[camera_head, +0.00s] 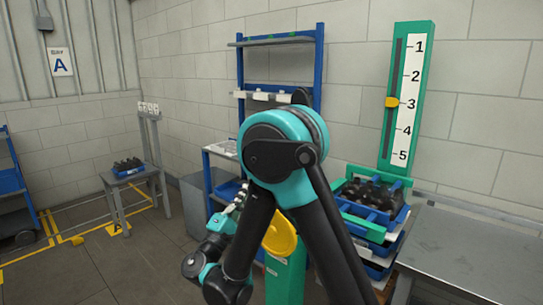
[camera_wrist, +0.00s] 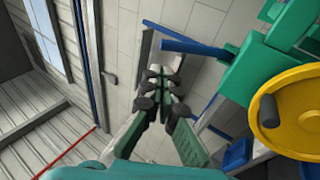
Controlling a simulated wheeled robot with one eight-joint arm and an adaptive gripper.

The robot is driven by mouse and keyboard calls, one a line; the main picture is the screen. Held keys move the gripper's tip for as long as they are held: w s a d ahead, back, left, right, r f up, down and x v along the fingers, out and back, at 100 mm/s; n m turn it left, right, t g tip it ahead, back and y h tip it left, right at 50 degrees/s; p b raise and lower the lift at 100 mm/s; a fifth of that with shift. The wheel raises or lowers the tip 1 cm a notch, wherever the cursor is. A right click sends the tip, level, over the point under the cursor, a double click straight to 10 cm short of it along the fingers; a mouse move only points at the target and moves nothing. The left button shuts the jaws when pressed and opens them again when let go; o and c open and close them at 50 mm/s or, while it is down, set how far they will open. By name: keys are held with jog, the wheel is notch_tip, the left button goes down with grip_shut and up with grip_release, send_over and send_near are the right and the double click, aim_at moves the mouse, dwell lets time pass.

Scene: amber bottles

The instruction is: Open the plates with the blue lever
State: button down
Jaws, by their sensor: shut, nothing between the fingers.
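My gripper (camera_wrist: 165,74) is shut and empty in the middle of the wrist view. In the head view my gripper (camera_head: 236,207) is left of the yellow wheel (camera_head: 280,236), partly hidden by my arm. The wheel sits on a green stand (camera_head: 286,275). In the wrist view the yellow wheel (camera_wrist: 294,110) and its green housing (camera_wrist: 245,72) are at the right, apart from my fingers. A blue bar (camera_wrist: 195,47) runs left from beside the housing, beyond my fingertips; I cannot tell whether it is the blue lever. I cannot make out the plates.
A blue rack (camera_head: 320,60) stands against the wall behind my arm. A tall green numbered gauge (camera_head: 413,95) stands to the right, above a blue crate of dark bottles (camera_head: 372,196). A grey table (camera_head: 470,255) is at the right. Open floor lies at the left.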

jog(key=shift+w, duration=0.25)
jog(key=x, duration=1.4)
jog(key=shift+w+r, duration=0.1)
jog(key=shift+r, duration=0.1)
jog(key=w+d+r+g, duration=0.1)
jog(key=w+r, duration=0.1)
jog(key=w+d+r+m+g+y, duration=0.1)
jog(key=w+d+r+g, duration=0.1)
jog(key=w+d+r+g+y, duration=0.1)
jog(key=w+d+r+g, duration=0.1)
jog(key=shift+w+d+r+m, duration=0.1)
jog(key=shift+w+r+m, duration=0.1)
jog(key=shift+m, duration=0.1)
jog(key=w+d+r+g+y, duration=0.1)
jog(key=w+d+g+y, duration=0.1)
jog(key=w+d, duration=0.3)
jog(key=shift+w+d+r+m+g, duration=0.35)
jog(key=shift+w+g, duration=0.55)
jog(key=shift+w, duration=0.4)
jog(key=shift+d, duration=0.1)
